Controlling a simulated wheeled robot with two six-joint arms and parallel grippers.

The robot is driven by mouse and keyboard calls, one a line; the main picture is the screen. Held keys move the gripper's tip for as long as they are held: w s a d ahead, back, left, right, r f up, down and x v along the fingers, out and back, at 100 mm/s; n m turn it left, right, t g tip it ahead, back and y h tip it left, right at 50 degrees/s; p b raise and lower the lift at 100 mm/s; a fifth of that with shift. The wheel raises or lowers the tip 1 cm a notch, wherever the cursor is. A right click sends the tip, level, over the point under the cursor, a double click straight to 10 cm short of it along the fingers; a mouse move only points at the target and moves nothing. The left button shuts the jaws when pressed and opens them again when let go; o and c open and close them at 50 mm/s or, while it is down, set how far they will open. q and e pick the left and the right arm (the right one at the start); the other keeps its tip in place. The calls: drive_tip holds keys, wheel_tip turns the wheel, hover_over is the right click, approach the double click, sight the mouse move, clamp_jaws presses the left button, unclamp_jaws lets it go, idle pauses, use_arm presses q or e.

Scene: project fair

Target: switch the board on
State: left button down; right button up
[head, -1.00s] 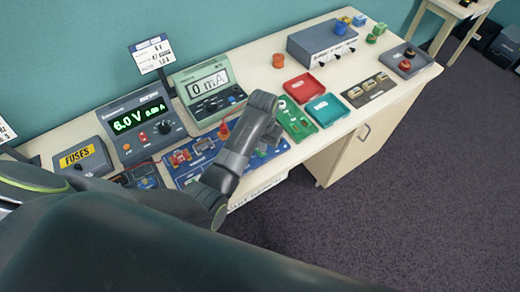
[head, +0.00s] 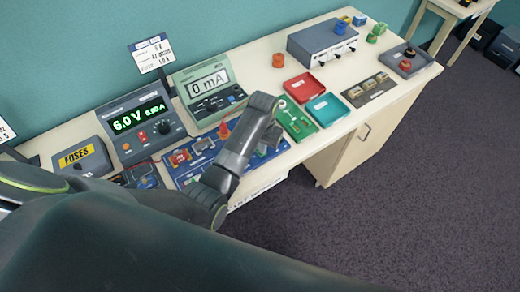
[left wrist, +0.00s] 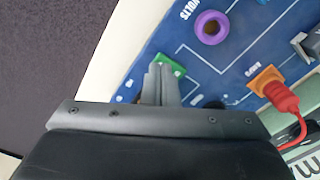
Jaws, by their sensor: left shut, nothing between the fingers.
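The blue circuit board (head: 188,179) lies on the bench in front of the power supply, partly covered by my left arm. In the left wrist view the board (left wrist: 140,72) shows white lines, a purple ring socket (left wrist: 212,27) and a red plug (left wrist: 284,100) in an orange socket. A small green part (left wrist: 177,66) sits near the board's edge. My left gripper (left wrist: 160,72) is shut and empty, its fingertips over or against the green part; contact cannot be told. The fingers hide part of it. In the head view my arm mostly hides this gripper. My right gripper is not in view.
The power supply (head: 124,148) reads 6.0 V, and the meter (head: 190,108) reads 0 mA. A fuses box (head: 63,164) stands at the left. Red (head: 302,85) and teal (head: 327,108) trays lie to the right. Bare bench top shows behind the trays.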

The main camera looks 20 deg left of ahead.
use_arm(q)
drive_tip(key=shift+s+f+b, duration=0.1)
drive_tip(key=shift+f+b, duration=0.2)
drive_tip(key=shift+f, duration=0.3)
idle(0.3)
wheel_tip(320, 180, up, 2)
drive_tip(key=shift+r+p, duration=0.2)
drive_tip(key=shift+p, duration=1)
drive_tip(key=shift+r, duration=2.3)
